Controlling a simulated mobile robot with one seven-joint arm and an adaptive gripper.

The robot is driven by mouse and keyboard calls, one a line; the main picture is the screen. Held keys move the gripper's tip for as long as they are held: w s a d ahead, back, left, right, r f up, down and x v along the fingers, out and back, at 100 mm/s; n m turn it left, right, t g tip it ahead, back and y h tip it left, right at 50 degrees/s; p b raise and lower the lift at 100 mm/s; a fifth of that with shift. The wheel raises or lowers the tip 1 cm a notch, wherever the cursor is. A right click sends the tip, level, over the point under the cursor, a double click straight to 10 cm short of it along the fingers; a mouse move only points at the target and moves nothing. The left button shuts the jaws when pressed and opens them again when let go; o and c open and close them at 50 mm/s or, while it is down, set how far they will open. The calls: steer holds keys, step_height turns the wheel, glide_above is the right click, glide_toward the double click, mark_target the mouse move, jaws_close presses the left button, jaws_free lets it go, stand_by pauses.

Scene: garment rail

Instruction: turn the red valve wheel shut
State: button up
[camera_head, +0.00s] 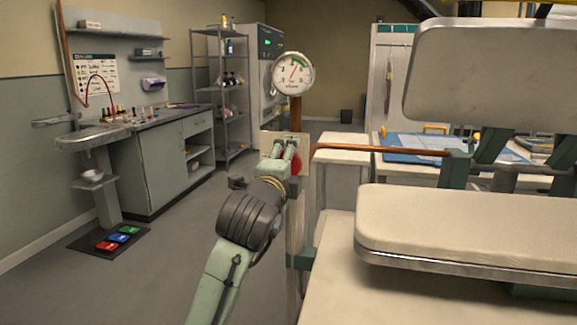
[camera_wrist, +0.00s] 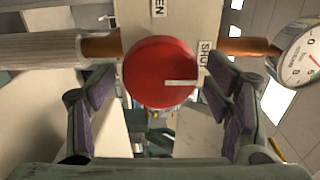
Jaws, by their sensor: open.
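The red valve wheel (camera_wrist: 158,72) is a round disc with a white mark on its face that points right, toward the "SHUT" label (camera_wrist: 204,56). Part of an "EN" label (camera_wrist: 158,8) shows above the wheel. In the head view the wheel (camera_head: 296,163) is mostly hidden behind my gripper (camera_head: 286,146). In the wrist view my gripper (camera_wrist: 162,110) is open, with one finger on each side of the wheel's lower part. Gaps show between the fingers and the rim. I cannot tell how far the wheel is in depth.
A pressure gauge (camera_head: 293,73) stands above the valve on a copper pipe (camera_head: 295,112). Another copper pipe (camera_head: 380,150) runs right. A padded press (camera_head: 465,228) fills the right side.

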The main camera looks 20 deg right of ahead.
steer(key=shift+s, duration=0.1)
steer(key=v, duration=1.2)
